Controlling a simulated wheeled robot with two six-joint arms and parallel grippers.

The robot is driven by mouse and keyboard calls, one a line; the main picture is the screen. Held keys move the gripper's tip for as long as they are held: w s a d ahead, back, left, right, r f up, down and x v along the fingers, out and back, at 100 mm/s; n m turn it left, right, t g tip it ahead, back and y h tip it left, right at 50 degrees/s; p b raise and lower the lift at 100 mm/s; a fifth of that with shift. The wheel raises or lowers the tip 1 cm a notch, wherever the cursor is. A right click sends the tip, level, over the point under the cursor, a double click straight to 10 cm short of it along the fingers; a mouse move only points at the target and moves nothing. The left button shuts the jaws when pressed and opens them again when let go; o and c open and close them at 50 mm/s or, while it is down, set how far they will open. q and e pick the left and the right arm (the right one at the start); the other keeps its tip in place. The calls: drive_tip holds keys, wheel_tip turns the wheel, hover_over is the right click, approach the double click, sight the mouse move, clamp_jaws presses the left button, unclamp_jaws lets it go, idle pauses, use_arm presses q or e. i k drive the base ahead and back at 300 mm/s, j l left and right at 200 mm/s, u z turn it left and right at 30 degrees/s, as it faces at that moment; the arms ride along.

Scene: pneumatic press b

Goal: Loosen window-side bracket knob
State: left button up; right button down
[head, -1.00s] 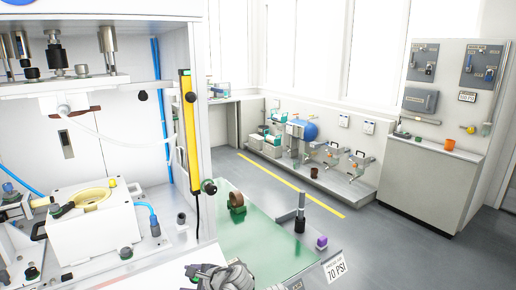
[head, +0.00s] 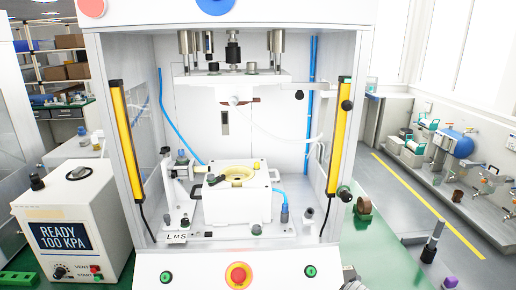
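A yellow light-curtain bar (head: 338,137) stands upright at the press's right front edge, on the side of the windows. A black knob (head: 347,105) sits on its upper part. Another dark knob (head: 345,196) sits at its lower end. I cannot tell from here how tight either is. A matching yellow bar (head: 127,140) stands at the left edge. A dark grey part, probably my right gripper (head: 351,280), barely shows at the bottom edge, below and apart from the knobs. Its fingers are not clear. My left gripper is not in view.
The press holds a white fixture (head: 237,203) on its base plate. An emergency stop (head: 238,275) is on the front panel. A "READY 100 KPA" box (head: 75,225) stands left.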

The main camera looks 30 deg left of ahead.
sight(185, 221)
drive_tip(key=j+u, duration=0.15)
drive_tip(key=u, duration=1.5)
